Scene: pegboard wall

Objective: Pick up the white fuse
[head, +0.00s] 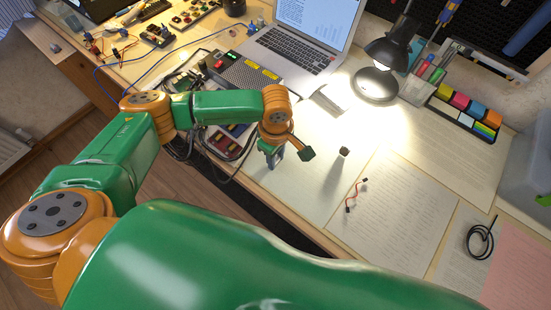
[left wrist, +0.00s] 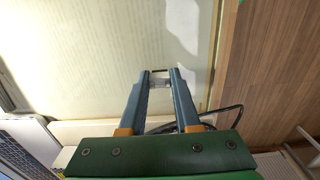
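My left gripper (head: 273,163) points down over the near edge of the desk in the head view. In the left wrist view its two blue-grey fingers (left wrist: 161,77) stand a little apart. A small whitish piece with a dark edge, which looks like the white fuse (left wrist: 160,82), lies between the fingertips and spans most of the gap. I cannot tell whether the fingers press on it. In the head view the fingers hide this spot. My right gripper is not in view.
A small pale, dark-topped object (head: 344,152) stands right of the gripper, near a red wire (head: 355,195) and printed sheets (head: 395,205). A lamp (head: 376,85) and laptop (head: 295,45) stand behind.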

